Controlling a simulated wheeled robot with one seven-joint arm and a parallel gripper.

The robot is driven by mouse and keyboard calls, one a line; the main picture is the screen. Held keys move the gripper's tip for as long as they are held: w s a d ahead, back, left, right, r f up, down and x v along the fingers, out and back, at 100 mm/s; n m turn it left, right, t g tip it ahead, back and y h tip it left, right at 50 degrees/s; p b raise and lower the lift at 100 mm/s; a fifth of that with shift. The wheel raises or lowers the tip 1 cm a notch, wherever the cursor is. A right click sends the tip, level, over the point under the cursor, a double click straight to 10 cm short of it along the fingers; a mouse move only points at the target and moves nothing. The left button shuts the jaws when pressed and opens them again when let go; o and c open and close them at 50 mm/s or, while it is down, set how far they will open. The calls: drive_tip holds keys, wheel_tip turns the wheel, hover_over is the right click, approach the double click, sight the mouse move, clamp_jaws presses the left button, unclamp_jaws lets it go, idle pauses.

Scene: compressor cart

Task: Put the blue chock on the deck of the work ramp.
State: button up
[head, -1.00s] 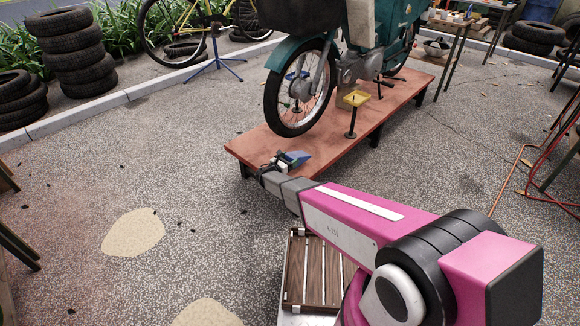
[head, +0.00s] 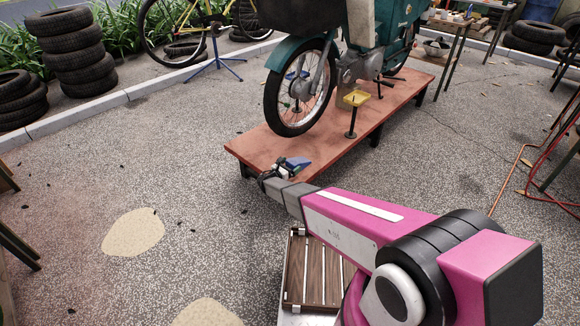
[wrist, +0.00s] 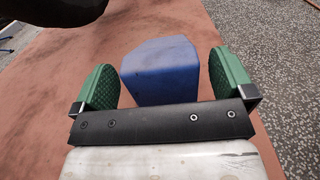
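The blue chock (wrist: 160,72) sits on the reddish deck of the work ramp (head: 258,148), near its front edge. It also shows in the head view (head: 298,163), small and partly hidden by my gripper. My gripper (wrist: 163,78) has its two green-padded fingers on either side of the chock. A gap shows between each pad and the chock, so the fingers are open around it. In the head view my gripper (head: 287,166) is at the near edge of the deck. The chock's underside is hidden.
A teal moped (head: 300,95) stands on the ramp, its front wheel beyond the chock. Bare deck surrounds the chock.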

drive_tip(key=shift+r, duration=0.15)
drive_tip(key=v, duration=1.2)
drive_tip(key=s+d+r+m+g, duration=0.25)
drive_tip(key=d+m+g, duration=0.2)
drive_tip(key=d, duration=0.35)
drive_tip(key=s+d+r+m+g+y, duration=0.1)
drive_tip(key=s+d+r+m+g, duration=0.25)
drive_tip(key=d, duration=0.55)
drive_tip(key=d+r+m+g, duration=0.35)
drive_tip(key=d+m, duration=0.25)
drive_tip(key=d, duration=0.2)
drive_tip(key=s+d+r+m+g+y, duration=0.2)
drive_tip(key=s+d+r+m+y, duration=0.8)
drive_tip(key=s+d+r+m, duration=0.1)
drive_tip(key=s+r+m, duration=0.1)
drive_tip(key=s+m, duration=0.1)
drive_tip(key=m, duration=0.1)
drive_tip(key=shift+s, duration=0.35)
drive_tip(key=shift+r+g, duration=0.1)
drive_tip(key=shift+g, duration=0.25)
drive_tip(key=shift+c, duration=0.3)
